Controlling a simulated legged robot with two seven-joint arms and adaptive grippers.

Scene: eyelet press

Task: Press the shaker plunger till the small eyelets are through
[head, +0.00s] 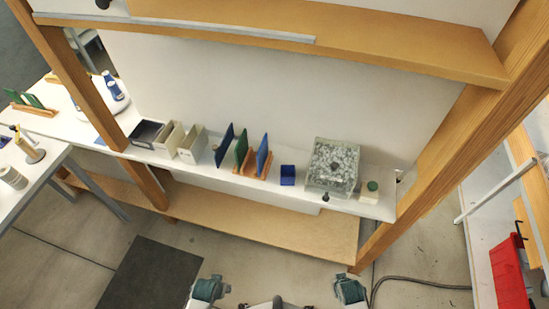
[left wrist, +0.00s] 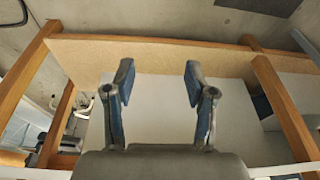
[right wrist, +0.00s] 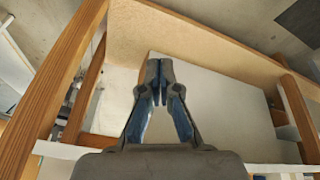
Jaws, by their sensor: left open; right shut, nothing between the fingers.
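A clear box full of grey-white bits (head: 333,165), which looks like the shaker, stands toward the right end of the white shelf (head: 225,182). A small black knob (head: 325,198) shows at its front. Just right of it is a small cream block with a green button (head: 370,190); I cannot tell which part is the plunger. My left gripper (left wrist: 158,78) is open and empty in the left wrist view. My right gripper (right wrist: 159,72) is shut with nothing in it in the right wrist view. Both are apart from the box. Single eyelets are too small to make out.
Left of the box are a blue cube (head: 288,175), blue and green panels in an orange rack (head: 252,169) and open bins (head: 191,144). Wooden posts (head: 465,135) frame the shelf, with an upper board (head: 400,40) above. A red bin (head: 508,272) is at far right.

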